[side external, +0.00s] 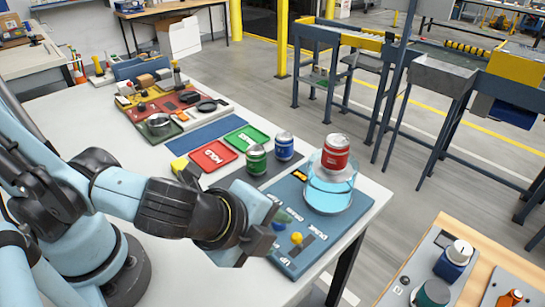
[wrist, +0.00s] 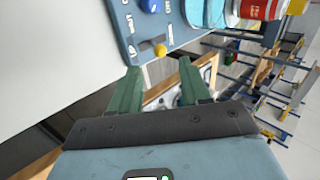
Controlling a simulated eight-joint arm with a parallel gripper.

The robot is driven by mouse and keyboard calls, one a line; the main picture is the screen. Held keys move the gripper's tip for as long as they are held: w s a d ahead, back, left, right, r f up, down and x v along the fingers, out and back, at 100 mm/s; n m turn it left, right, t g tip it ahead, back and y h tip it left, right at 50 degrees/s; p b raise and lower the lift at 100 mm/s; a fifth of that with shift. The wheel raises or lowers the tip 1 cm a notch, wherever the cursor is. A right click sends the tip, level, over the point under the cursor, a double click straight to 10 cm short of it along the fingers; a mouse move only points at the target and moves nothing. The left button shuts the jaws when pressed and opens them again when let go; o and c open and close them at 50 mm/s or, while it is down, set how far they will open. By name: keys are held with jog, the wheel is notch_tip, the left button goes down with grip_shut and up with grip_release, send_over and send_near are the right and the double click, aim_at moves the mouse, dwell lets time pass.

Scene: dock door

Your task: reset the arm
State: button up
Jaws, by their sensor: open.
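My gripper (wrist: 160,72) is open and empty, its two green fingers apart in the wrist view. In the side view it is the dark end of my arm (side external: 262,238), beside the front edge of a blue panel (side external: 285,258); its fingertips are hard to make out there. The panel carries white lettering and a yellow knob (side external: 297,239), which also shows just beyond my fingers in the wrist view (wrist: 160,50). A blue knob (wrist: 150,5) sits near the top of the wrist view. No contact with either knob is visible.
A clear vessel of blue liquid (side external: 328,192) stands on the panel, with a red can (side external: 336,150) at its top. Green (side external: 257,160) and blue (side external: 284,146) cans stand behind. Red (side external: 213,156) and green (side external: 246,139) trays lie farther back. A wooden bench (side external: 440,240) stands right, across a gap.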

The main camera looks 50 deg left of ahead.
jog(key=w+a+r+n, duration=0.1)
jog(key=w+a+n, duration=0.2)
jog(key=a+n, duration=0.5)
jog(key=w+a+r+n, duration=0.2)
jog(key=w+a+n, duration=0.1)
jog(key=a+n, duration=0.6)
jog(key=shift+a+n+g, duration=0.3)
jog(key=shift+a+g, duration=0.1)
jog(key=shift+a, duration=0.6)
